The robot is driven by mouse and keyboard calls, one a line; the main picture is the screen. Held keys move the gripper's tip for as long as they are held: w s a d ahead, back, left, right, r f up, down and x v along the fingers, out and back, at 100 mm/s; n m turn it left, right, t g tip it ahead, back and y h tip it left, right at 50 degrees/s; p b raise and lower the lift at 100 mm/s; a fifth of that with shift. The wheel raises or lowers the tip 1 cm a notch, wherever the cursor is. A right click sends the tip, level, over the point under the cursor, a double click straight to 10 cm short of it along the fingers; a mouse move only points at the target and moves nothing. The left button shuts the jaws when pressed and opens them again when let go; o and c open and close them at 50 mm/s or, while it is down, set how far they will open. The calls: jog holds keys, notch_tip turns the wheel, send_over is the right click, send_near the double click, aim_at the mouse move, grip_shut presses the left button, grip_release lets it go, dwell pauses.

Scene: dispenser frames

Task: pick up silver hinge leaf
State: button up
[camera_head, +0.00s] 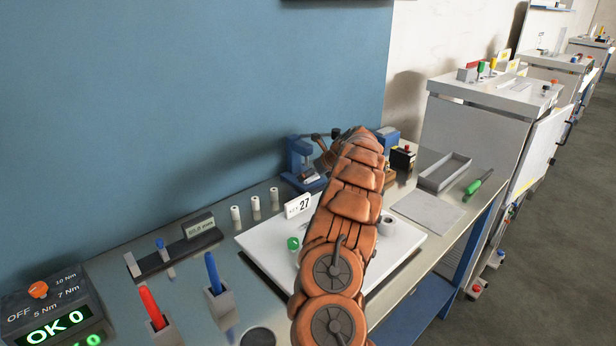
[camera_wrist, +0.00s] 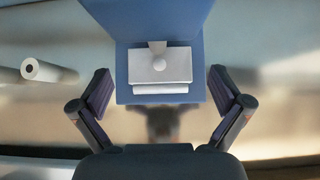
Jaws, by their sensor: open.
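In the wrist view, a pale silver-grey rectangular piece (camera_wrist: 160,66), which looks like the silver hinge leaf, sits in a blue holder (camera_wrist: 122,88). In the head view, a blue stand (camera_head: 300,156) is at the back of the bench, beside the end of my arm.
A white board (camera_head: 262,240) with a "27" card (camera_head: 298,205) lies under my arm. White cylinders (camera_head: 255,203) stand to its left. A grey tray (camera_head: 445,171) and a green-handled tool (camera_head: 479,182) lie to the right. A blue wall rises behind the bench.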

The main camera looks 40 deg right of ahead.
jog(key=shift+w+f, duration=0.25)
jog(key=shift+f, duration=0.1)
jog(key=c, duration=1.3)
jog(key=shift+o, duration=0.2)
jog(key=shift+r, duration=0.1)
